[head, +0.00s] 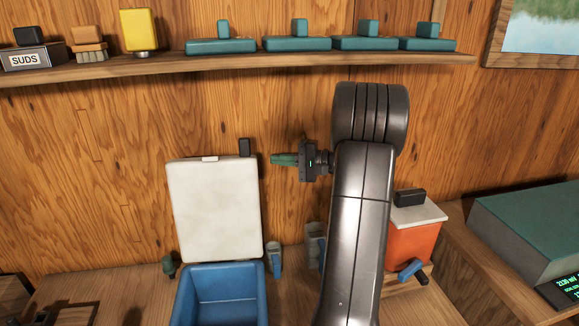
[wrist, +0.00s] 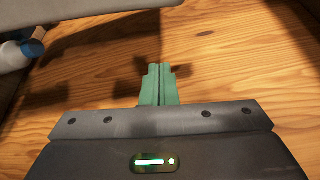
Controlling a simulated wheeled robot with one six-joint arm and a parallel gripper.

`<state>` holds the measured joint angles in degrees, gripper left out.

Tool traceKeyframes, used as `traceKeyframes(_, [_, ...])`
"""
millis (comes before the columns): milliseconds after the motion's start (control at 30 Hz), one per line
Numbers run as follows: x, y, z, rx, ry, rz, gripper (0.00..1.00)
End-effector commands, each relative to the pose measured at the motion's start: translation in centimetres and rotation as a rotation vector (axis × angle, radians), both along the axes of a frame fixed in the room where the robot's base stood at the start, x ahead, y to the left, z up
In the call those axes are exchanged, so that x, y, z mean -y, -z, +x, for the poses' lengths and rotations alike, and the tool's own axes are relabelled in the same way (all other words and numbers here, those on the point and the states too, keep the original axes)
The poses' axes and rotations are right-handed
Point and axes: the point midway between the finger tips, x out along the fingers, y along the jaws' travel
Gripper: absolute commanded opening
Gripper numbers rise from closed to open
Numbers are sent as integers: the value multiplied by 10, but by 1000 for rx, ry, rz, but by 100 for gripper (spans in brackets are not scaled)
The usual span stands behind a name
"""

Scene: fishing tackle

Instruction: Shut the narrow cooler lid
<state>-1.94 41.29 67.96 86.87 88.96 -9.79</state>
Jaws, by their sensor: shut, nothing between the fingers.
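A narrow blue cooler (head: 205,271) stands at the lower middle of the head view. Its white lid (head: 217,212) is open, standing almost upright at the back edge, and the inside of the cooler shows. My gripper (head: 274,159) is shut and empty, with its green fingers pointing left, close to the lid's upper right edge in the picture. I cannot tell if the fingers touch the lid. The wrist view shows the closed green fingers (wrist: 158,72) in front of a wood surface; a pale edge lies at the upper left.
An orange cooler (head: 408,245) with a shut white lid stands behind my arm on the right. A wooden shelf (head: 240,61) with several teal boxes runs above. A large teal box (head: 535,225) lies at the far right. Small blue-and-grey items (head: 274,260) stand beside the open cooler.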

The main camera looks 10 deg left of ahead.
Motion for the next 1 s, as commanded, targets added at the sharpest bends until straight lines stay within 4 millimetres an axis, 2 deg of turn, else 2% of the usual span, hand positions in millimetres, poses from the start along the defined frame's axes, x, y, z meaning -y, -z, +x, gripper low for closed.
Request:
traceKeyframes(33, [-13, -1, -1, -1, -5, 1, 0])
traceKeyframes(200, [-48, 1, -3, -1, -4, 0, 0])
traceKeyframes(300, [-36, -3, -18, 0, 1, 0, 0])
traceKeyframes(500, [-29, -5, -35, 1, 1, 0, 0])
traceKeyframes(1000, [-28, -5, -38, 3, 1, 1, 0])
